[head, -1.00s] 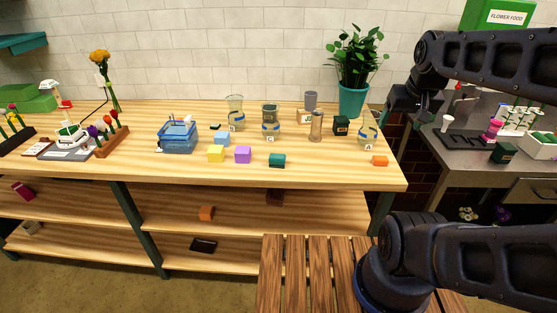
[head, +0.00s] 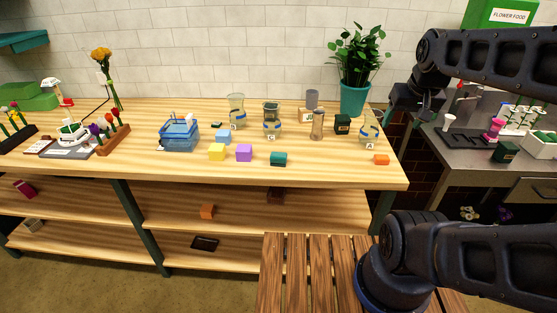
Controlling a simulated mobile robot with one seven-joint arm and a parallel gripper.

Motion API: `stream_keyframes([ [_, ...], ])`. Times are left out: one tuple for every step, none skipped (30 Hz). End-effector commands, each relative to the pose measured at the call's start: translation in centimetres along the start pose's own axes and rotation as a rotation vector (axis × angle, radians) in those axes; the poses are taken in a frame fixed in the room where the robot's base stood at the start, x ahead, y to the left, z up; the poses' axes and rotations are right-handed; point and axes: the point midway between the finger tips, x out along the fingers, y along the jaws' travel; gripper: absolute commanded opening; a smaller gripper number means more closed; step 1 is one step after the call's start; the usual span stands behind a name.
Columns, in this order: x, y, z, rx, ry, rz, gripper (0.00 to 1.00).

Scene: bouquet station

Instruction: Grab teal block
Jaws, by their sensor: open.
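The teal block (head: 278,159) sits on the wooden table (head: 330,172) near its front edge, right of a purple block (head: 244,152). It stands apart from the other blocks, with nothing on it. My gripper (head: 408,112) is at the right in the head view, at the end of my arm, by the table's right end. It is well to the right of the teal block and open. Its fingers are dark and hard to make out, and I see nothing held in it.
A yellow block (head: 217,152) and a light blue block (head: 224,137) stand left of the purple one. An orange block (head: 381,160) is at the right. Glass vases (head: 271,121) stand behind, with a potted plant (head: 354,98). A slatted wooden surface (head: 313,280) is in front.

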Motion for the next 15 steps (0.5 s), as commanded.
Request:
stream_keyframes([
  [0.0,0.0,0.0,0.000,0.000,0.000,0.65],
  [0.0,0.0,0.0,0.000,0.000,0.000,0.65],
  [0.0,0.0,0.0,-0.001,0.000,0.000,0.65],
  [0.0,-0.1,-0.1,-0.004,-0.001,-0.001,0.65],
  [0.1,-0.1,-0.2,-0.010,-0.003,-0.002,0.65],
  [0.1,-0.3,-0.4,-0.021,-0.006,-0.003,0.65],
  [0.2,-0.4,-0.7,-0.033,-0.010,-0.005,0.65],
  [0.4,-0.6,-1.0,-0.048,-0.015,-0.007,0.65],
  [0.6,-0.9,-1.6,-0.074,-0.023,-0.011,0.65],
  [0.8,-1.2,-2.0,-0.096,-0.029,-0.014,0.65],
  [1.0,-1.5,-2.5,-0.121,-0.037,-0.018,0.65],
  [1.4,-2.0,-3.2,-0.158,-0.047,-0.023,0.65],
  [1.6,-2.4,-3.8,-0.187,-0.053,-0.027,0.65],
  [1.9,-2.8,-4.3,-0.216,-0.061,-0.032,0.65],
  [2.4,-3.4,-5.0,-0.254,-0.072,-0.037,0.65],
])
